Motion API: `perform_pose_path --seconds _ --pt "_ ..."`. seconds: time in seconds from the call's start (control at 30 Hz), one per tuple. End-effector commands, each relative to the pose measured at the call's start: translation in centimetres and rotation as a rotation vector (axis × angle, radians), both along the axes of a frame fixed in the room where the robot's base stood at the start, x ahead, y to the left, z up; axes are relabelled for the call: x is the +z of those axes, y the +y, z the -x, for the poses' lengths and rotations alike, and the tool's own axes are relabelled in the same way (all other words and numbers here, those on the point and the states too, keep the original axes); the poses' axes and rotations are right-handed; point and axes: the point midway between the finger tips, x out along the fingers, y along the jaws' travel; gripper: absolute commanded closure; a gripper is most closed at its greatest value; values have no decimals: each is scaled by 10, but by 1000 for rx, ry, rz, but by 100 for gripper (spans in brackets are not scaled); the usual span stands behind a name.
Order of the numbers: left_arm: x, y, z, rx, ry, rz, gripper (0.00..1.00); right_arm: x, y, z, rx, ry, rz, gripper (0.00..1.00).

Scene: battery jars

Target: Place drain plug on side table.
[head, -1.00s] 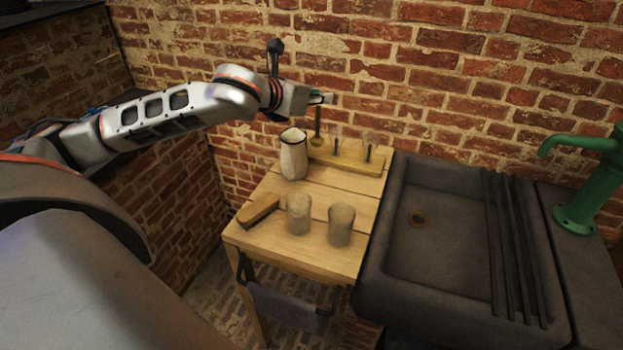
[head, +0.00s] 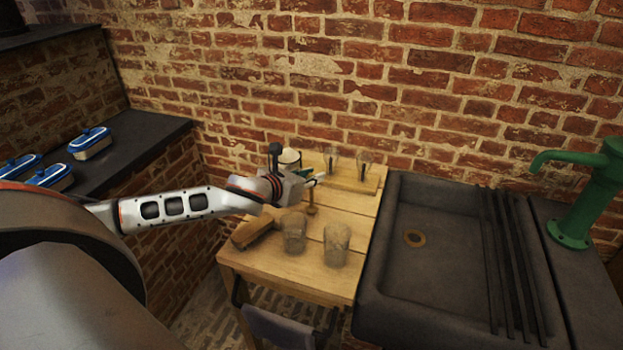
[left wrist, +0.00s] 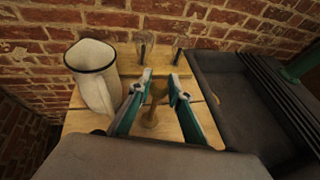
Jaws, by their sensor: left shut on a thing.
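The brass drain plug (head: 312,203) hangs upright under my left gripper (head: 316,180), over the middle of the wooden side table (head: 275,272). My left gripper is shut on the plug's upper end. In the left wrist view the plug (left wrist: 153,108) shows between and below the teal fingers of the gripper (left wrist: 160,80). Its lower end is at or just above the tabletop; I cannot tell whether it touches. My right gripper is not in view.
A white pitcher (left wrist: 96,82) stands behind my gripper. Glass jars (head: 294,237) (head: 336,246) and a wooden brush (head: 252,231) stand near the table's front. A wooden rack (head: 352,181) is at the back. A dark sink (head: 440,270) adjoins on the right.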

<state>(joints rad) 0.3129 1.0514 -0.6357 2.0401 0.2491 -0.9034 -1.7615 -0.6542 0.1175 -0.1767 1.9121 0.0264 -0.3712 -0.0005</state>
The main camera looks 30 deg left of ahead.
Motion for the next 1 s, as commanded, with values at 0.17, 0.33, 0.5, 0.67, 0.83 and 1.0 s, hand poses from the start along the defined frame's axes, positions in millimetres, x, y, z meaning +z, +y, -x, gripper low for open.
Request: perform_pose_path --seconds 0.17,0.33,0.5,0.67,0.83,1.0 --pt "-8 0 -1 0 -4 -1 100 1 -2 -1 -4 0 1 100" --pt "-8 0 -1 0 -4 -1 100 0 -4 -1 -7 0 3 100" --pt "-11 0 0 0 -3 0 100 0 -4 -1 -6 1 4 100" --pt "-12 0 0 -1 0 0 64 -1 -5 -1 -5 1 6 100" --pt "-12 0 0 0 -1 0 64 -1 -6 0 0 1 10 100" --pt "-8 0 0 -1 -2 -2 64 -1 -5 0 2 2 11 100"
